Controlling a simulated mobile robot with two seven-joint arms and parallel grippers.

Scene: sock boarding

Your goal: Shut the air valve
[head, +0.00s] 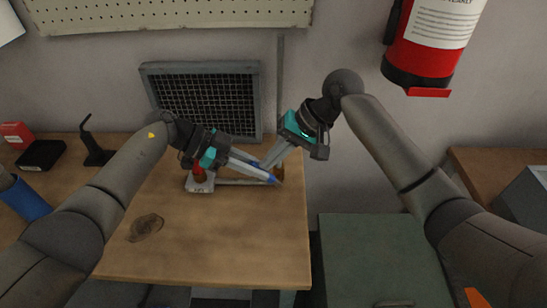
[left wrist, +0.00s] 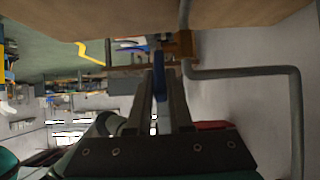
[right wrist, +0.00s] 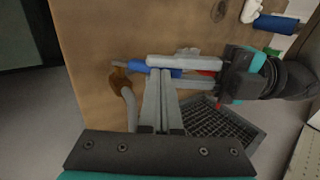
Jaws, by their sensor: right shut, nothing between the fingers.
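The air valve has a brass body (left wrist: 183,43) on a grey pipe (left wrist: 240,72) and a blue lever handle (left wrist: 158,80). In the right wrist view its brass body (right wrist: 120,82) sits at the edge of the wooden table. My left gripper (head: 270,172) reaches in from the left, its fingers on both sides of the blue lever and apparently touching it. The lever also shows between these fingers in the right wrist view (right wrist: 163,72). My right gripper (head: 266,166) is shut and empty, its fingertips close beside the lever and the left fingers.
The wooden table (head: 220,240) is mostly clear in front. A grey and red device (head: 201,184) sits under my left wrist. A mesh grille (head: 205,100) stands against the wall behind. A green cabinet (head: 375,260) is at the right, and a fire extinguisher (head: 425,45) hangs above.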

